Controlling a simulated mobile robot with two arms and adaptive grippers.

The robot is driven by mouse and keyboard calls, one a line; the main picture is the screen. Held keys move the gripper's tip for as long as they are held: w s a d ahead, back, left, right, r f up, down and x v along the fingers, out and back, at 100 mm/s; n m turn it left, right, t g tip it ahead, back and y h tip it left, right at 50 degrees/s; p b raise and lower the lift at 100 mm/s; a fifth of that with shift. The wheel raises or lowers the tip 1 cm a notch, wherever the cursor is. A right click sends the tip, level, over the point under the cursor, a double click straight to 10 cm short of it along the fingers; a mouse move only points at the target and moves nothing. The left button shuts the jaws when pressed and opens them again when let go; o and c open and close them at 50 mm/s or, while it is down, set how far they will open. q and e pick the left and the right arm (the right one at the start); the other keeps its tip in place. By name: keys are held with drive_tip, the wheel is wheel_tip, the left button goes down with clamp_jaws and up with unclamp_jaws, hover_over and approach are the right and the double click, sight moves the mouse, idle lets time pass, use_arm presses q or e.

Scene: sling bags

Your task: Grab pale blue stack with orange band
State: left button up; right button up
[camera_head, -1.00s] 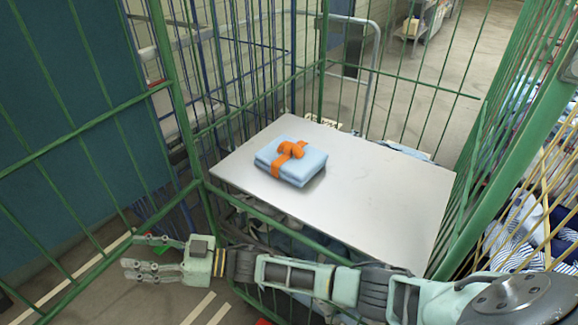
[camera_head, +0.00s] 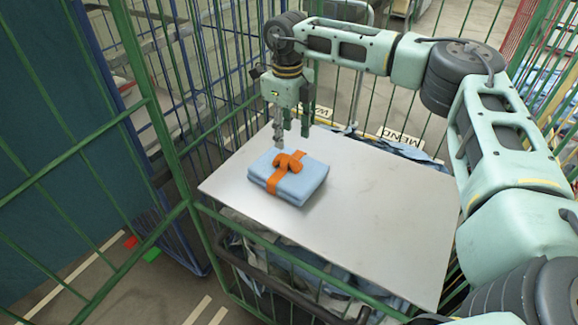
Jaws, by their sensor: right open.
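The pale blue stack (camera_head: 305,183) is folded cloth tied with an orange band (camera_head: 286,163) that ends in a knot on top. It lies on the left part of a flat grey board (camera_head: 375,215) inside a green wire cage. My right gripper (camera_head: 290,137) points down just behind the stack's far edge. Its fingers are apart and hold nothing; I cannot tell whether a fingertip touches the stack. My left gripper is out of the picture.
Green cage bars (camera_head: 150,120) stand at the left and back. A lower front rail (camera_head: 290,258) runs below the board, with cloth under it. Labels such as "MEND" (camera_head: 400,139) hang behind the board. The board's right side is bare.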

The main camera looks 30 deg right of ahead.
sight(287, 156)
drive_tip(key=shift+s+f+p, duration=0.1)
drive_tip(key=shift+f+p, duration=0.25)
drive_tip(key=shift+f, duration=0.5)
drive_tip(key=f+p, duration=0.1)
drive_tip(key=f, duration=0.2)
drive_tip(key=f+p, duration=0.1)
drive_tip(key=shift+w+f+p, duration=0.25)
drive_tip(key=shift+f+p, duration=0.05)
drive_tip(key=shift+f, duration=0.5)
clamp_jaws()
drive_tip(key=shift+r, duration=0.1)
